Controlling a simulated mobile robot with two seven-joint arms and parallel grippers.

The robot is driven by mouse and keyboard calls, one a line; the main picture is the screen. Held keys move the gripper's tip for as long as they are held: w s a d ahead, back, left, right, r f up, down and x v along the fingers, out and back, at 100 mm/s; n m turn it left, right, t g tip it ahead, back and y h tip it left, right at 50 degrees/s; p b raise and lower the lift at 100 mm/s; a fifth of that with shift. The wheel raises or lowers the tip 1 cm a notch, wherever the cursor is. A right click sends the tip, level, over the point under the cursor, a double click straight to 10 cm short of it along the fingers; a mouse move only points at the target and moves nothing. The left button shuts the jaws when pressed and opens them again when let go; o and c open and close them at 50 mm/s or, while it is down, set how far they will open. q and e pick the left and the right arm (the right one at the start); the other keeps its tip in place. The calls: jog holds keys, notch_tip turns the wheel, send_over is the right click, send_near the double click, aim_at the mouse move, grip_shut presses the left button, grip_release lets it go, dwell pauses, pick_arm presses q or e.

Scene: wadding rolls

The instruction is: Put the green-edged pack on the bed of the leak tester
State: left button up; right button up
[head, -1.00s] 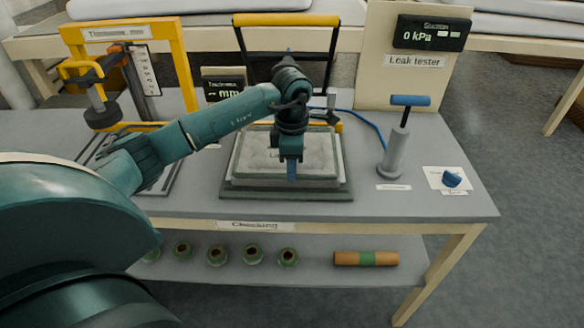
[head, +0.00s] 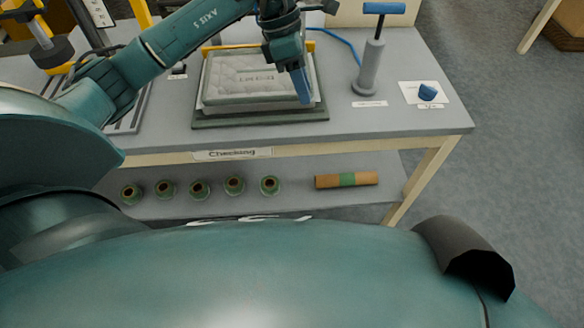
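A pale grey quilted pack (head: 245,79) with a small printed label lies flat on the dark green-grey bed (head: 260,119) on the checking table. My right gripper is not in view.
A hand pump (head: 371,65) with a blue handle stands right of the bed, beside a blue knob (head: 428,92) on a white card. The lower shelf (head: 292,204) holds several green rolls and a brown roll (head: 346,180). A weighted stand (head: 50,50) is at left.

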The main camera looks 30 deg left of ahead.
pick_arm(q)
jog(key=s+d+r+n+t+h, duration=0.1)
jog(key=s+d+n+t+h, duration=0.25)
jog(key=d+n+h, duration=0.5)
jog(key=s+d+r+n+t+h, duration=0.1)
jog(key=s+d+n+t+h, duration=0.2)
jog(key=d+n+t+h, duration=0.35)
notch_tip(320, 180, down, 6)
jog(key=a+n+t+y, duration=0.3)
jog(key=n+t+y, duration=0.45)
jog(key=n, duration=1.05)
jog(key=s+a+f+n+g+y, duration=0.2)
jog(key=s+f+n+g+y, duration=0.1)
jog(key=f, duration=0.5)
jog(key=s+a+f+n+g+y, duration=0.2)
jog(key=s+f+n+g+y, duration=0.1)
jog(key=s+f+n+y, duration=0.2)
notch_tip(320, 180, down, 4)
jog(key=s+n, duration=0.2)
jog(key=n, duration=0.2)
jog(key=shift+s+a+r, duration=0.15)
jog(key=shift+s+a, duration=0.2)
jog(key=shift+a, duration=0.05)
